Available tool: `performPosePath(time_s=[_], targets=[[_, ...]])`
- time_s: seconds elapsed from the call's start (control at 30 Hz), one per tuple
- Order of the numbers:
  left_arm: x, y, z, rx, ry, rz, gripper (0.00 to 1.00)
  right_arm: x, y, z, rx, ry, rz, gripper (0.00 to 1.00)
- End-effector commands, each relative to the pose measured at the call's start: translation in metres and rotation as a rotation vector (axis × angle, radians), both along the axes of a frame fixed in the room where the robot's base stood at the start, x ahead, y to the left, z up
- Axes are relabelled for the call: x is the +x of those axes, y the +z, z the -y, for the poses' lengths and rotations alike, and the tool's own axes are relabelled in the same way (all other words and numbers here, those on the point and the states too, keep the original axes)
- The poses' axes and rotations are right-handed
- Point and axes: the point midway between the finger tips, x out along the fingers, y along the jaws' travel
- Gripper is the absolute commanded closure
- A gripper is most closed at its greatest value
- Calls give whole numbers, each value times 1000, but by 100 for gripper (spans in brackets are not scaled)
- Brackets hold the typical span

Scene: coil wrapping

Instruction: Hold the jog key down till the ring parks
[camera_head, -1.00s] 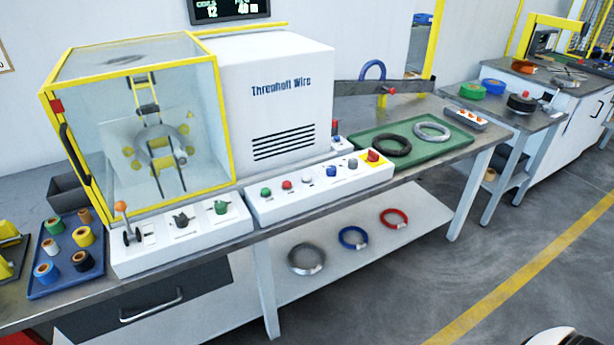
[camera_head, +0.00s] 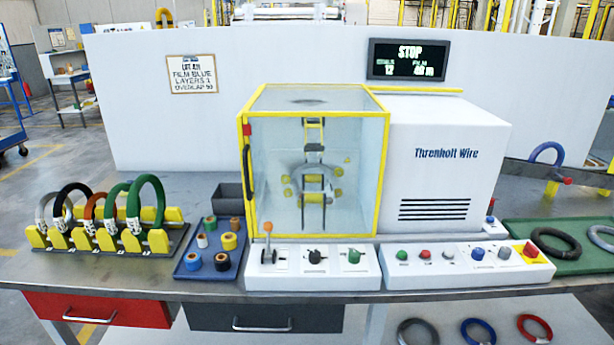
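The control panel (camera_head: 440,267) on the machine's front right carries a green button (camera_head: 402,254), a red button (camera_head: 425,254), a pale button (camera_head: 448,254), a blue button (camera_head: 477,253), a grey knob (camera_head: 505,252) and a red stop button on yellow (camera_head: 530,250). Their labels are too small to read, so I cannot tell which is the jog key. A grey ring (camera_head: 296,172) with yellow rollers shows behind the clear, closed guard (camera_head: 260,205). The display (camera_head: 409,60) reads STOP. Neither of my grippers is in view.
A blue tray (camera_head: 191,270) of tape rolls and a yellow rack (camera_head: 100,243) of coils stand left. A green mat (camera_head: 575,262) with coils lies right. The bench's front edge is clear.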

Motion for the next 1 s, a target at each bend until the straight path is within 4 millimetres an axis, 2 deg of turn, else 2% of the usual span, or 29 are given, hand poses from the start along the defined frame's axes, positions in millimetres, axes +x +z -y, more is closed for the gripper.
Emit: performPosePath(time_s=[0.17,0.3,0.4,1.0], targets=[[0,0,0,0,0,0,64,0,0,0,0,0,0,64],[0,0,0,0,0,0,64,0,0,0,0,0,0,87],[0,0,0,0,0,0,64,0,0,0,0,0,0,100],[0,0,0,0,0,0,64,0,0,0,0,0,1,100]])
